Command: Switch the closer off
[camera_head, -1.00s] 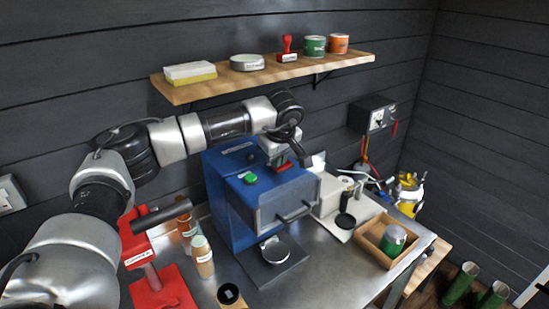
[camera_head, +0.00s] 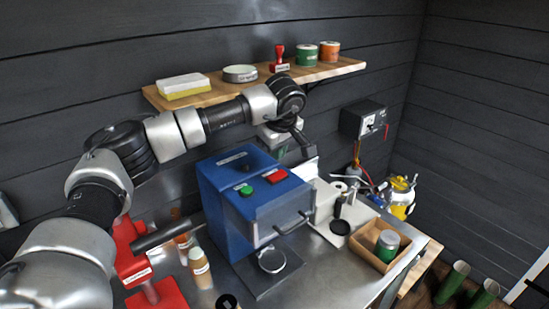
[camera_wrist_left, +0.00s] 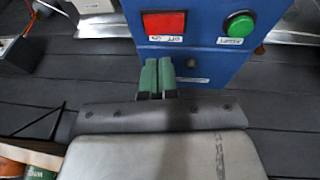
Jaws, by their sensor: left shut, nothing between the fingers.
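The closer is a blue box (camera_head: 232,213) on the metal table, with a grey front guard and handle (camera_head: 286,222). On its top are a red switch (camera_head: 277,176) and a green button (camera_head: 246,190). In the left wrist view the red switch (camera_wrist_left: 164,23) sits beside a small on/off label, and the green button (camera_wrist_left: 239,24) is to its right. My left gripper (camera_head: 308,151) is shut and empty, behind and to the right of the red switch, apart from it. Its green fingertips (camera_wrist_left: 158,68) show close to the box's edge. Which way the switch is set cannot be told.
A red press (camera_head: 135,262) and bottles (camera_head: 199,268) stand left of the closer. A white device (camera_head: 322,203) and a wooden tray (camera_head: 366,254) with a green can (camera_head: 387,245) are at its right. A loaded shelf (camera_head: 225,91) hangs behind my left arm.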

